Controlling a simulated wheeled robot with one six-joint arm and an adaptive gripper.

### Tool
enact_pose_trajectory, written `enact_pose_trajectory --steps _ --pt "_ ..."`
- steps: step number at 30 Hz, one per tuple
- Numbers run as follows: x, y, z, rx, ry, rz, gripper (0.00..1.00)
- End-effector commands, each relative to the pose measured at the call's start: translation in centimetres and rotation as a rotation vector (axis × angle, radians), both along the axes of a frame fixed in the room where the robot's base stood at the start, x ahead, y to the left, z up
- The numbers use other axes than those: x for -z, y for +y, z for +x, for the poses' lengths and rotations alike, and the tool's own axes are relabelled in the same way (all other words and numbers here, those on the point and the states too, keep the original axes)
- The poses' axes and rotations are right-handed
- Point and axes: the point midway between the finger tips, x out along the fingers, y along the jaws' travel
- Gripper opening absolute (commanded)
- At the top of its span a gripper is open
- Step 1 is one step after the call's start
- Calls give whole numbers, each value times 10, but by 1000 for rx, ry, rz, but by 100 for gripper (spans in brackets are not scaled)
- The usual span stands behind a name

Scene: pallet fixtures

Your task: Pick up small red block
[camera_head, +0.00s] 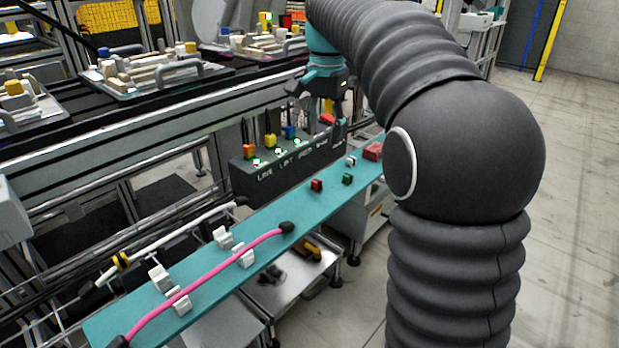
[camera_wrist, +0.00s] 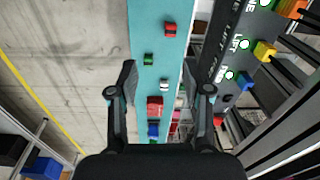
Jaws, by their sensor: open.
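A small red block (camera_head: 316,185) lies on the teal strip (camera_head: 205,282), left of a green block (camera_head: 348,179). In the wrist view the small red block (camera_wrist: 171,29) is near the top of the strip, beyond the fingertips. A larger red block (camera_head: 373,151) sits farther along the strip, partly behind my arm; it also shows in the wrist view (camera_wrist: 155,107), between the fingers. My gripper (camera_head: 318,100) is open and empty above the far end of the strip. In the wrist view my gripper (camera_wrist: 159,70) has its fingers spread on either side of the strip.
A small white block (camera_wrist: 165,86) and a blue block (camera_wrist: 153,129) are also on the strip. A dark labelled box (camera_head: 285,165) with coloured pieces on top stands along the strip's far side. A pink cable (camera_head: 205,285) runs through white clips nearer the camera.

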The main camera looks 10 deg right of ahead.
Motion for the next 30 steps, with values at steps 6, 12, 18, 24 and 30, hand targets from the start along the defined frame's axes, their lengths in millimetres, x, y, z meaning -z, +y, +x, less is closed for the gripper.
enact_pose_trajectory --steps 6,12,18,24,30 --pt "5 -2 29 91 46 4 49" --pt "24 -2 32 107 57 4 49" --pt "61 -1 31 106 56 4 49" --pt "86 -1 31 105 54 4 49" --pt "96 0 31 105 53 3 49"
